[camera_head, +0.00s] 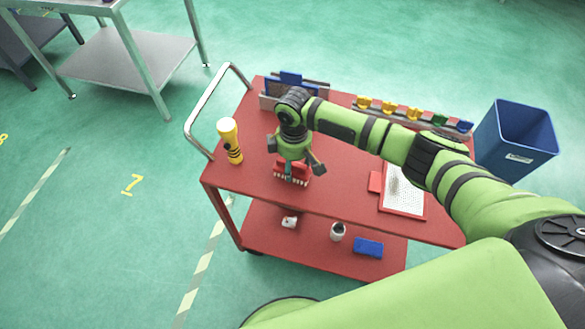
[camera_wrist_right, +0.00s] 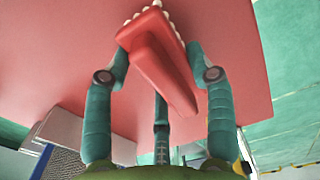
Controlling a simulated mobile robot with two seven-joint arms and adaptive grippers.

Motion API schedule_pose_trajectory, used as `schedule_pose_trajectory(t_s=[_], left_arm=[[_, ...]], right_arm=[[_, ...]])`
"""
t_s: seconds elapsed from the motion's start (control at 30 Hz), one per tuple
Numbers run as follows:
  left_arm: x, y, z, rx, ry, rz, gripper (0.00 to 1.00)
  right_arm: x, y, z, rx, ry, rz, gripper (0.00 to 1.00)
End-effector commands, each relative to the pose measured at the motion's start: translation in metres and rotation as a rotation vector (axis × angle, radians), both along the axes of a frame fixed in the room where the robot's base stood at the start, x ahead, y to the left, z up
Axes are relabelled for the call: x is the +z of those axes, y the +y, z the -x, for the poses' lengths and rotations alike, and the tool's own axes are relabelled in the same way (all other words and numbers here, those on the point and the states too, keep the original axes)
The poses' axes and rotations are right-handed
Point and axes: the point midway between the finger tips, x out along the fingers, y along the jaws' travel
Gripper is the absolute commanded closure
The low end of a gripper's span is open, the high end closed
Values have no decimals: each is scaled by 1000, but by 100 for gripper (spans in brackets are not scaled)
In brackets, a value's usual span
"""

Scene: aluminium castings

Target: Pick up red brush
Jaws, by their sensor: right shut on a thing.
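The red brush (camera_head: 291,174) with pale bristles is at the front left part of the red cart's top (camera_head: 335,190). My right gripper (camera_head: 293,163) is above it, pointing down, and is shut on it. In the right wrist view, the red brush (camera_wrist_right: 158,62) lies between the fingers of my right gripper (camera_wrist_right: 158,50), with its white bristles at the far end. I cannot tell whether the bristles touch the cart top. My left gripper is not in view.
A yellow flashlight (camera_head: 230,141) stands left of the brush. A rack with yellow, green and blue items (camera_head: 410,113) lies along the back. A white perforated plate (camera_head: 404,195) is at right, near a blue bin (camera_head: 516,141). The lower shelf (camera_head: 312,241) holds small items.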

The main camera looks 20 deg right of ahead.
Motion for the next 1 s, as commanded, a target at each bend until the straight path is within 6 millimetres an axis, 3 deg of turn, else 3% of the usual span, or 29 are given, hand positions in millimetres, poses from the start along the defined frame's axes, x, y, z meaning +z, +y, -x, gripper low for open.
schedule_pose_trajectory(t_s=[0.27,0.5,0.8,1.0], left_arm=[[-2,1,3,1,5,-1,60],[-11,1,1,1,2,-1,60],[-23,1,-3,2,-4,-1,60],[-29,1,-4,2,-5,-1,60]], right_arm=[[5,0,0,0,1,-1,79],[38,0,-1,1,-5,-1,79],[78,-63,25,-3,-2,3,79],[99,-94,38,-2,-1,2,79]])
